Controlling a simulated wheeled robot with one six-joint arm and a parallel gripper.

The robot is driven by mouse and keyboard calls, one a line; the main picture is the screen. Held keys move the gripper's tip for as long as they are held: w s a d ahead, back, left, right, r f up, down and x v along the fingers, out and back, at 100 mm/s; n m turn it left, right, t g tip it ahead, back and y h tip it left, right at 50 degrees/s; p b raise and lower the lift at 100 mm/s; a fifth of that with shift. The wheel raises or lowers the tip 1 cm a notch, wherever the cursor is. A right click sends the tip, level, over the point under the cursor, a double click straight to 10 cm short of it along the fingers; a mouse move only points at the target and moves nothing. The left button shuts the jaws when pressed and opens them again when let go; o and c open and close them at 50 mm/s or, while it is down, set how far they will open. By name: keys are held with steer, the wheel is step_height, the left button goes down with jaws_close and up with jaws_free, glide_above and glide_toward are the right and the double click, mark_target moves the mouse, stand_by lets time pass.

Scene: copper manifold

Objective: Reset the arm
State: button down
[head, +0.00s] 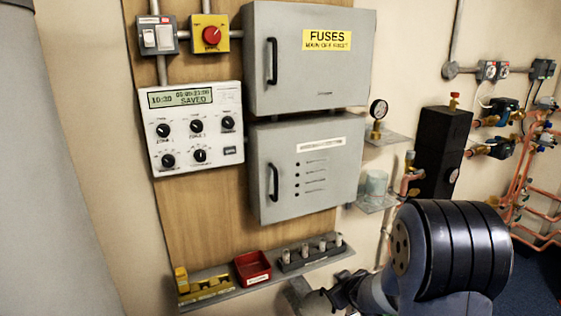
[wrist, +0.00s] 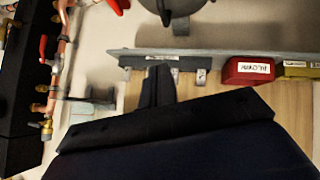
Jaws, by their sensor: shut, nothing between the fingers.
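My gripper (wrist: 158,78) shows in the wrist view as dark fingers close together, with nothing held between them. They point toward the grey shelf (wrist: 210,56), over or in front of the fuse rack (wrist: 188,62); I cannot tell the gap. The wrist picture looks upside down compared with the head view. In the head view my arm (head: 452,250) fills the lower right, and its ridged dark joint stands in front of the wall. The gripper itself cannot be made out there.
A fuse rack (head: 310,252), a red bin (head: 253,267) and a yellow holder (head: 205,288) stand on the low shelf. Above are two closed grey cabinets (head: 306,172) and a control panel (head: 193,128) reading "SAVED". Copper pipes (head: 520,180) and a black box (head: 441,150) are right.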

steer(key=b+x, duration=0.1)
steer(key=x, duration=0.3)
steer(key=s+f+b+x, duration=0.1)
steer(key=b+x, duration=0.1)
steer(key=x, duration=0.1)
steer(key=b+x, duration=0.2)
steer(key=x, duration=0.2)
steer(key=shift+f, duration=0.6)
steer(key=shift+f+b, duration=0.4)
steer(key=shift+f, duration=0.3)
